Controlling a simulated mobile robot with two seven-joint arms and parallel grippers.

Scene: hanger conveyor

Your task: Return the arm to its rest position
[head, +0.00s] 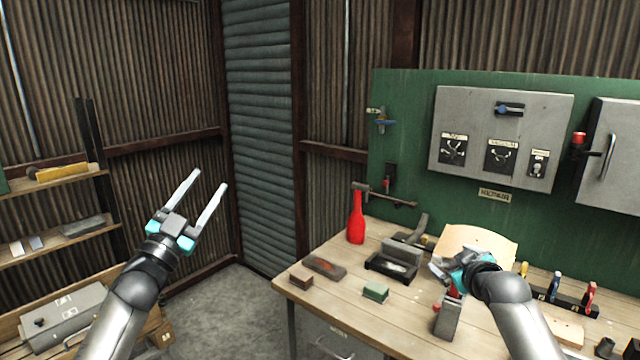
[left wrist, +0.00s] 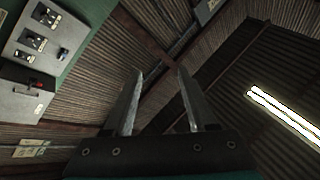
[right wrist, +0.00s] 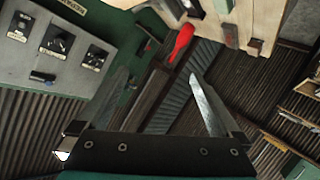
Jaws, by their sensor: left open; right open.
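My left gripper (head: 208,198) is raised over the floor at the left in the head view. Its two long fingers are spread apart with nothing between them, and the left wrist view shows the same empty fingers (left wrist: 160,100). My right gripper (head: 445,268) is over the workbench at the right in the head view, partly hidden by its own wrist. In the right wrist view its fingers (right wrist: 165,110) are apart and hold nothing.
The wooden workbench (head: 400,310) carries a red bottle (head: 356,218), a dark tray (head: 393,267), a green block (head: 376,291) and a tool rack (head: 565,300). A green panel (head: 410,130) with a grey control box (head: 470,105) stands behind. Shelves (head: 60,185) and a grey case (head: 65,308) are left.

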